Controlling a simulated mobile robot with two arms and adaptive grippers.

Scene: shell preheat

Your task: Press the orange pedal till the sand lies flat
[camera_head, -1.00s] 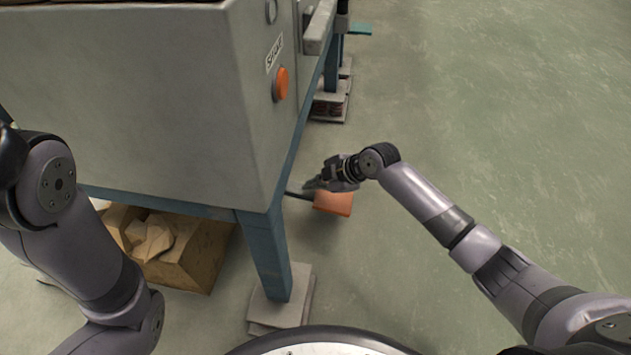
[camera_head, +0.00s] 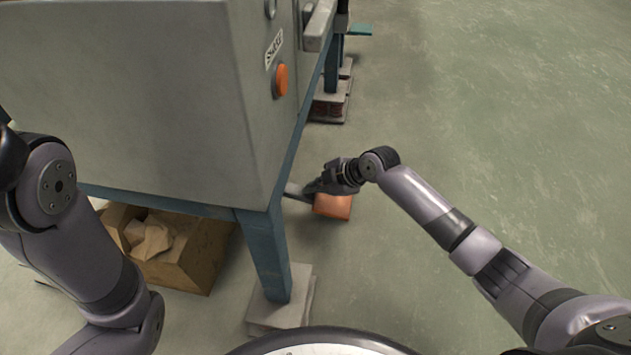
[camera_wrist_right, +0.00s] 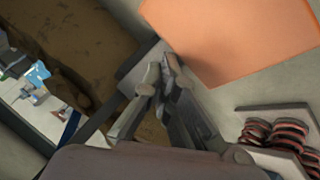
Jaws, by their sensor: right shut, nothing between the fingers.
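The orange pedal (camera_head: 332,207) is low at the right side of the grey machine, near its blue front leg. In the right wrist view the orange plate (camera_wrist_right: 235,35) fills the upper right. My right gripper (camera_head: 312,188) is at the pedal's machine-side edge and covers part of it in the head view. Its fingertips (camera_wrist_right: 163,72) are together and hold nothing; I cannot tell whether they touch the pedal. My left gripper is out of view.
A box with crumpled paper (camera_head: 190,262) lies underneath. The green floor (camera_head: 480,110) to the right is clear.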

